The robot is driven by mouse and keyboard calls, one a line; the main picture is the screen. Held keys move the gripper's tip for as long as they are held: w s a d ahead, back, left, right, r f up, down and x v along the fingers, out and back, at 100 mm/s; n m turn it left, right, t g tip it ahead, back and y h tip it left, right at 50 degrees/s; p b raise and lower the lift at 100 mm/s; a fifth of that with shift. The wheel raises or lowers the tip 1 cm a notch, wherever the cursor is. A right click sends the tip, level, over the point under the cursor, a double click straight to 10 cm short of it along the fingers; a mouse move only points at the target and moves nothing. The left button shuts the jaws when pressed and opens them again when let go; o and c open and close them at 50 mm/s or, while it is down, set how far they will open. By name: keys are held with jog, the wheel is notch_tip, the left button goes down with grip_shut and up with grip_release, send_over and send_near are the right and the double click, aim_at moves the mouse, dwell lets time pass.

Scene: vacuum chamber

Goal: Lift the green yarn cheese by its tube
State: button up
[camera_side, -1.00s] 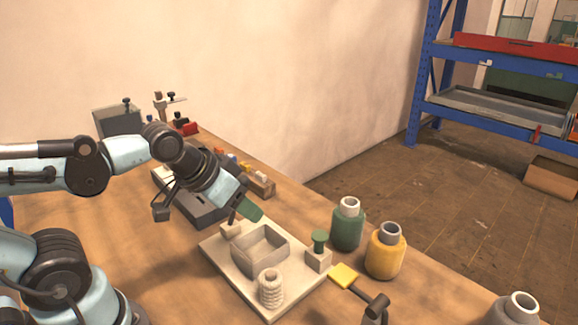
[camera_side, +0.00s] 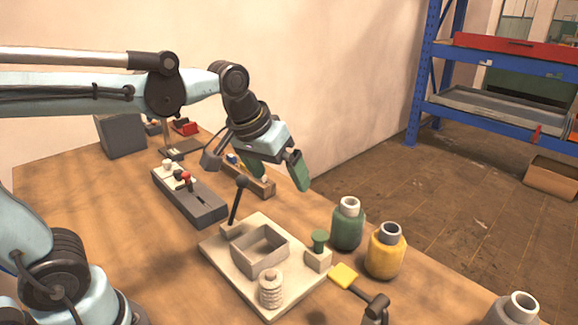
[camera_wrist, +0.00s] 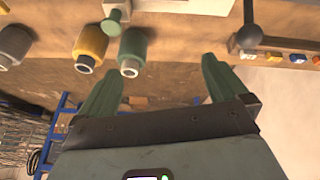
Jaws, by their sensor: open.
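The green yarn cheese (camera_side: 347,228) stands upright on the table, right of the beige fixture, with its pale tube (camera_side: 349,205) sticking up from the top. In the wrist view the green yarn cheese (camera_wrist: 132,46) is at the upper middle, its tube end (camera_wrist: 129,68) facing me. My gripper (camera_side: 277,172) is open and empty, raised above the table to the left of and higher than the green cheese. Its two green fingers (camera_wrist: 160,85) are spread wide in the wrist view. Nothing touches the cheese's tube.
A yellow yarn cheese (camera_side: 385,252) stands close beside the green one, and a grey one (camera_side: 514,310) is at the lower right. The beige fixture (camera_side: 222,262) has a box, a green knob (camera_side: 319,240) and a black-knobbed lever (camera_side: 238,200). A yellow paddle (camera_side: 343,275) lies in front.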

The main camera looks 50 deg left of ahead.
jog(key=w+d+r+n+g, duration=0.1)
jog(key=w+d+n+g, duration=0.15)
jog(key=w, duration=0.55)
jog(key=n+g, duration=0.2)
jog(key=n, duration=0.1)
send_over(354, 201)
jog(key=s, duration=0.1)
notch_tip(354, 201, down, 5)
jog(key=f, duration=0.5)
jog(key=shift+s+d+f, duration=0.1)
jog(key=shift+d+f, duration=0.1)
jog(key=shift+d, duration=0.15)
jog(key=shift+s+a+f, duration=0.1)
jog(key=shift+a+f, duration=0.05)
jog(key=shift+f, duration=1.3)
jog(key=shift+s+a+f, duration=0.1)
jog(key=shift+f, duration=1.35)
jog(key=shift+c, duration=0.2)
jog(key=c, duration=1)
jog(key=shift+r, duration=0.1)
jog(key=shift+c, duration=0.2)
